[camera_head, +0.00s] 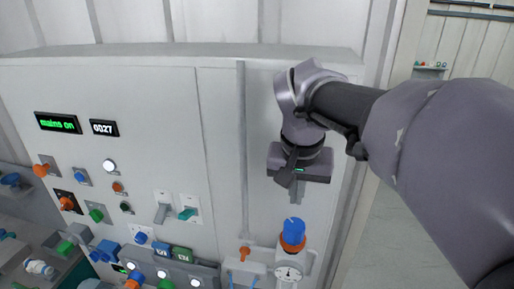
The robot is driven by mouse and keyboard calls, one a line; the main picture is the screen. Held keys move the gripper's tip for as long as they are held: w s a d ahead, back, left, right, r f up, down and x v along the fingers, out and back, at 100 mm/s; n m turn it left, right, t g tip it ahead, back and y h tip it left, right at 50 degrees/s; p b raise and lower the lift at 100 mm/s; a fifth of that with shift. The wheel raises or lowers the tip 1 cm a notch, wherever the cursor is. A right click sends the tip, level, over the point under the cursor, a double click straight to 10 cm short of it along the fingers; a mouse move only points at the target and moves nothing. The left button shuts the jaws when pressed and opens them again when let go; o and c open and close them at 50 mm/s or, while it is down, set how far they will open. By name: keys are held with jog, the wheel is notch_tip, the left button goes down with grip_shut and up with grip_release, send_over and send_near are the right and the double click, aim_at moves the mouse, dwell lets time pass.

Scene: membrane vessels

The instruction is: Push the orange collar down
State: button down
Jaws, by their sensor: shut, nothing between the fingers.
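The orange collar (292,242) sits around the base of a blue knob (294,226) at the lower right of the cabinet front. Below the collar is a white fitting with a round dial gauge (289,273). My gripper (294,195) hangs from my arm above the blue knob, pointing down. It is shut and empty, and in the picture a small gap shows between its tips and the knob. Its fingers are dark and partly hidden by the gripper body.
The grey cabinet (150,90) carries a green "mains on" display (58,123), a counter display (103,128) and several coloured knobs and levers at left. A small orange handle (244,253) stands left of the gauge. The cabinet face around my gripper is mostly bare.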

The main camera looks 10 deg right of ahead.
aim_at(293, 224)
jog(key=x, duration=0.5)
jog(key=s+x, duration=0.1)
jog(key=x, duration=0.2)
jog(key=shift+w+a+f, duration=0.1)
jog(key=shift+a+f, duration=0.05)
jog(key=shift+f, duration=0.1)
